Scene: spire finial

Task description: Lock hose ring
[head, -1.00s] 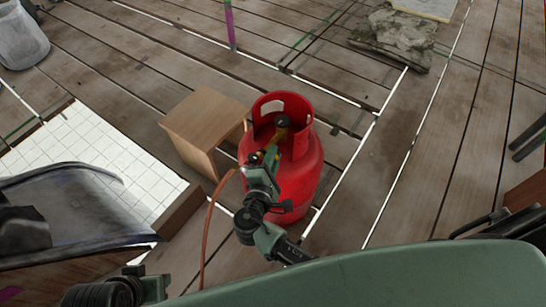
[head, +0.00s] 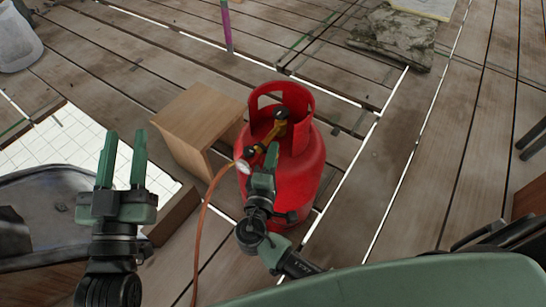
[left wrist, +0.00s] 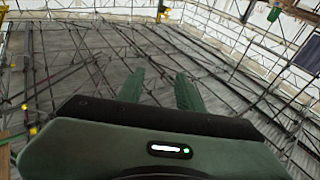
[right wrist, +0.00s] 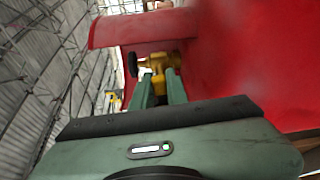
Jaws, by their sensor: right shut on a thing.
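A red gas cylinder (head: 287,180) stands upright on the plank floor in the head view. A brass fitting (head: 262,148) with a black knob (head: 281,113) sits at its collar opening; it also shows as yellow in the right wrist view (right wrist: 160,62). A round gauge (head: 243,166) and an orange hose (head: 203,225) join it on the left. My right gripper (head: 270,152) is shut on the fitting's lower part, where the hose ring seems to be; its fingers hide the gripped part. My left gripper (head: 123,150) is open and empty, raised left of the cylinder, fingers pointing away.
A wooden box (head: 198,125) stands close left of the cylinder. A white tiled patch (head: 65,140) and a dark, metal-like tray (head: 60,205) lie at left. A purple post (head: 227,28) and a grey rubble slab (head: 398,38) are further back. Planks right of the cylinder are clear.

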